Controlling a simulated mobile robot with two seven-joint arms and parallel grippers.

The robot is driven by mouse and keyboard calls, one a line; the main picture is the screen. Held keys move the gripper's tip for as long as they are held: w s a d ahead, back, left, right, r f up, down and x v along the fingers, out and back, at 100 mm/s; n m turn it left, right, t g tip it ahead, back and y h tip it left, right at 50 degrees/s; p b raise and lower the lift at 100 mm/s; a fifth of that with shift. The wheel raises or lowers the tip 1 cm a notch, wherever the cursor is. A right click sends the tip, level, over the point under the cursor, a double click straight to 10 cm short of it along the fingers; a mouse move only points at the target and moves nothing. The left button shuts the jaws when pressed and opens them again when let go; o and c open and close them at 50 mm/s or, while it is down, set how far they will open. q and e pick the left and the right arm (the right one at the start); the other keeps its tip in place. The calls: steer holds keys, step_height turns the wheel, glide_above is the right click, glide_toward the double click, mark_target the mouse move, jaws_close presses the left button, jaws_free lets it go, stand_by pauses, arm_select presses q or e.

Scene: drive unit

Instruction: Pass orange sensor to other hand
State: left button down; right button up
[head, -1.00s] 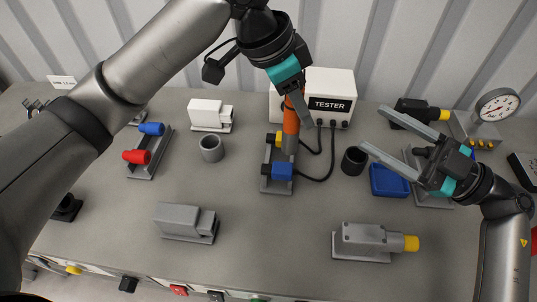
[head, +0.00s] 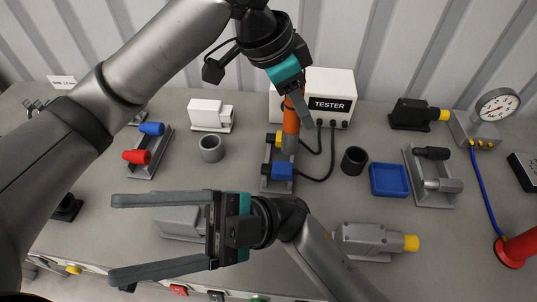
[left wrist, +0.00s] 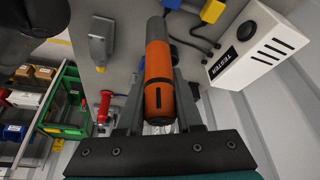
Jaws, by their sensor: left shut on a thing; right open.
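The orange sensor (head: 291,122) is a cylinder with an orange body and a grey lower end. My left gripper (head: 296,104) is shut on its upper part and holds it upright over the bench, in front of the tester. In the left wrist view the orange sensor (left wrist: 158,85) lies between the fingers of my left gripper (left wrist: 158,75). My right gripper (head: 115,238) is open and empty at the front left of the bench.
The white tester (head: 330,95) stands behind the sensor, with black cables to a fixture (head: 278,186) below it. A grey cup (head: 211,148), a black cup (head: 354,160) and a blue tray (head: 389,180) stand nearby. A grey motor (head: 366,242) is at front right.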

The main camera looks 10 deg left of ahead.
steer(key=w+a+f+m+t+y, duration=0.1)
steer(key=w+a+f+m+t, duration=0.4)
steer(key=w+a+t, duration=0.25)
steer(key=w+a+f+m+t, duration=0.4)
steer(key=w+a+f+t, duration=0.2)
steer(key=w+t, duration=0.2)
steer(key=s+a+f+n+g+h, duration=0.1)
steer(key=s+a+n+g+h, duration=0.35)
steer(key=s+n+g, duration=0.55)
steer(key=s+d+f+n+h, duration=0.1)
steer(key=s+f+n+h, duration=0.35)
steer(key=s+n, duration=0.3)
steer(key=n+t+h, duration=1.6)
steer(key=n+t, duration=0.7)
steer(key=n, duration=0.3)
glide_toward(292, 122)
step_height(292, 122, down, 6)
steer(key=w, duration=0.2)
steer(key=x, duration=1.1)
steer(key=shift+w+r, duration=0.15)
steer(key=shift+w, duration=0.2)
